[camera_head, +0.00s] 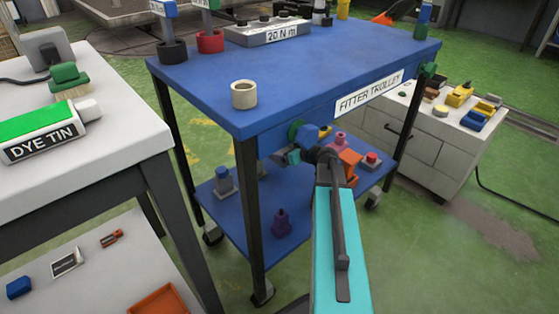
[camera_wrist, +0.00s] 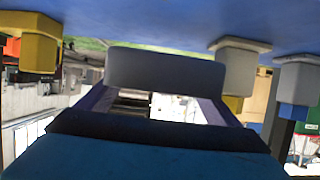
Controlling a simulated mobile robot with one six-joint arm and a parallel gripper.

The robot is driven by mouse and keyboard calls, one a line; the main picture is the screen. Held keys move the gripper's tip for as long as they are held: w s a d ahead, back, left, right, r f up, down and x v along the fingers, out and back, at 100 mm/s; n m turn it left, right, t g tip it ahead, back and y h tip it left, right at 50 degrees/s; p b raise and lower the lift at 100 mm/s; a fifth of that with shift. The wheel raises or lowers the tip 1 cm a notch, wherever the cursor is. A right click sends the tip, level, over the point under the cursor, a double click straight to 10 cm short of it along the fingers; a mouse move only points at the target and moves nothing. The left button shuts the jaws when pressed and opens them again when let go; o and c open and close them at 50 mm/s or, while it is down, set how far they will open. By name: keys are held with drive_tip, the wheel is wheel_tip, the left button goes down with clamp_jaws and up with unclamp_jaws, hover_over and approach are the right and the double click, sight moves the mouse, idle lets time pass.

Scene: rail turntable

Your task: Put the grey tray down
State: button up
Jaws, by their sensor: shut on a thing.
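In the wrist view, a wide grey slab with rounded corners (camera_wrist: 165,70) spans the ends of my gripper's fingers (camera_wrist: 160,92). I take it for part of the grey tray; the rest of it is hidden. My gripper is shut on it. In the head view, my gripper is in front of the near side of the blue fitter trolley (camera_head: 300,95), below its top. My arm hides the fingers there, and I cannot make out the tray in that view.
A cream cup (camera_head: 244,94) stands on the top's near corner. A white table (camera_head: 120,140) is left; a drawer cabinet (camera_head: 430,150) is right.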

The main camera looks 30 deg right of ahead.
drive_tip(key=shift+f+b, duration=1)
drive_tip(key=shift+f, duration=1.5)
drive_tip(key=shift+f, duration=0.15)
drive_tip(key=o, duration=1)
drive_tip(key=shift+r, duration=0.2)
drive_tip(key=shift+p+v, duration=1.1)
drive_tip(key=shift+v, duration=2.65)
